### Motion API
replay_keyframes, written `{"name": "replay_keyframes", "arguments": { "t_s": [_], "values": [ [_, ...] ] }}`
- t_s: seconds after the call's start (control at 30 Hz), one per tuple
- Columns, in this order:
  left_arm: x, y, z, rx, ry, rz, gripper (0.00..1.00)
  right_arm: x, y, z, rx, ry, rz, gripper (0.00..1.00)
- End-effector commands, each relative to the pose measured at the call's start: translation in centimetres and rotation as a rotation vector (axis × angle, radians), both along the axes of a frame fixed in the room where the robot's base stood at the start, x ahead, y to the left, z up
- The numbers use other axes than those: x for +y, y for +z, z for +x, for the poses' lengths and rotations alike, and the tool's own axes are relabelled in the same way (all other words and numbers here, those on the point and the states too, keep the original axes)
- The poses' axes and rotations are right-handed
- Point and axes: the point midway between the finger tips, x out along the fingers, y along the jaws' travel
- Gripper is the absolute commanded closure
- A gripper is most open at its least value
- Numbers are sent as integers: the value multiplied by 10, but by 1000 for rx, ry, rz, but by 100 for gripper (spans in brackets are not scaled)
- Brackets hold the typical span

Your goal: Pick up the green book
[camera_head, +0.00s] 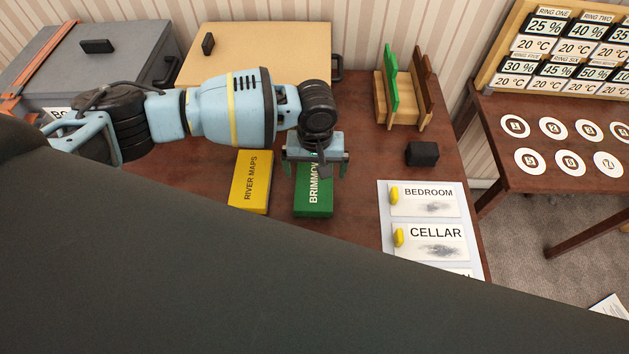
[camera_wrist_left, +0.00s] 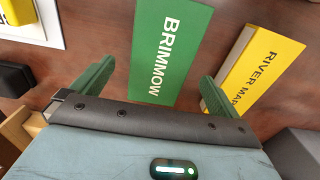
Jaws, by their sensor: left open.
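The green book (camera_head: 313,203), marked BRIMMOW, lies flat on the brown table. Its far part is hidden under my left gripper in the head view. The green book also shows in the left wrist view (camera_wrist_left: 168,45), cover up, ahead of and between the two fingers. My left gripper (camera_head: 317,170) is open and empty above the far end of the book, with its green fingers to either side. It also shows in the left wrist view (camera_wrist_left: 154,88). I cannot tell how far above the table the fingertips are. My right gripper is not in view.
A yellow book (camera_head: 250,183), RIVER MAPS, lies close left of the green one. At right are a wooden rack (camera_head: 404,112), a black block (camera_head: 422,153) and a card sheet (camera_head: 384,215). Grey (camera_head: 120,62) and tan (camera_head: 265,45) boxes stand behind.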

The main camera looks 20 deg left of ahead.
Motion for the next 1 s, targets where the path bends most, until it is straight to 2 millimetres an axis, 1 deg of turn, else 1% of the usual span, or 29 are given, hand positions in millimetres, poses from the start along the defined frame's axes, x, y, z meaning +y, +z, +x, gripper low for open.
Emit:
{"name": "replay_keyframes", "arguments": {
  "t_s": [0.33,0.47,0.67,0.77,1.0],
  "values": [
    [3,-44,1,4,1,2,0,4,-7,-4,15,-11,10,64],
    [3,-51,1,2,1,0,0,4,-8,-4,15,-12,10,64],
    [3,-50,2,0,1,1,0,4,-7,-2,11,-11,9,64],
    [3,-50,2,0,1,1,10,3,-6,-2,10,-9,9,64],
    [3,-50,1,0,1,1,42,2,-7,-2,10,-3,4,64]
  ]
}}
